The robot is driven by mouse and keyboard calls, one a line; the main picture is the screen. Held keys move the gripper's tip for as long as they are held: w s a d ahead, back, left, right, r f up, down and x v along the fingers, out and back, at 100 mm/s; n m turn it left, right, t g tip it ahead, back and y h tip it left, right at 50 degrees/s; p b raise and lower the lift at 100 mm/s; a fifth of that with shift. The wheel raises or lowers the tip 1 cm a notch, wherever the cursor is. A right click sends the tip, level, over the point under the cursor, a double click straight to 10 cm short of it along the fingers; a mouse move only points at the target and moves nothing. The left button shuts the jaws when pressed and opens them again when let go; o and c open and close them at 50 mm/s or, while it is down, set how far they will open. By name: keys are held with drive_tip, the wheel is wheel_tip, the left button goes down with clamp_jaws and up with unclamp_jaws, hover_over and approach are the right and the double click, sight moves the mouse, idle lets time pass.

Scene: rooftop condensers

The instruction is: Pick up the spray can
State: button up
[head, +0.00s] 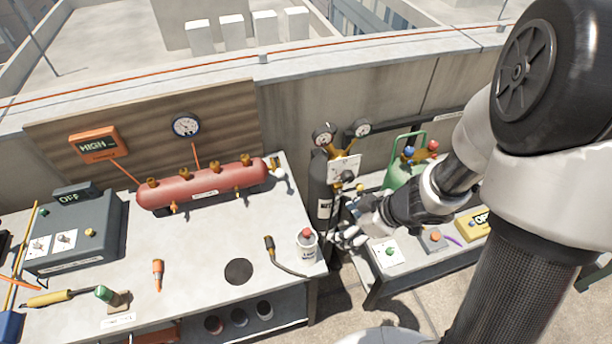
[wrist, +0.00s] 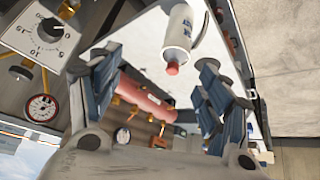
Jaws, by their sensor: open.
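The spray can (head: 306,248) is white with a red cap and stands upright near the right edge of the left workbench. In the wrist view, the white can (wrist: 179,32) shows at top centre with its red cap pointing toward the lower edge of the picture. My gripper (head: 350,236) is just right of the can in the head view, apart from it. In the wrist view my gripper (wrist: 160,62) is open and empty, with its fingers on either side of the picture and the can's cap between their tips.
A black hose tool (head: 272,250) lies on the bench just left of the can. A dark gas cylinder (head: 322,190) with gauges stands behind my gripper. A red manifold (head: 203,186) sits at the back of the bench.

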sight(314, 242)
drive_tip(key=shift+g+y, duration=0.4)
drive_tip(key=b+x, duration=0.2)
drive_tip(key=x, duration=0.2)
drive_tip(key=s+b+x, duration=0.1)
drive_tip(key=b+x, duration=0.2)
drive_tip(key=x, duration=0.1)
drive_tip(key=s+a+b+x, duration=0.1)
drive_tip(key=b+x, duration=0.2)
drive_tip(key=x, duration=0.2)
drive_tip(key=b+x, duration=0.4)
drive_tip(key=x, duration=0.1)
drive_tip(key=shift+w+a+f, duration=0.15)
drive_tip(key=shift+f, duration=0.05)
drive_tip(key=shift+r, duration=0.15)
drive_tip(key=shift+c, duration=0.5)
drive_tip(key=c, duration=1.3)
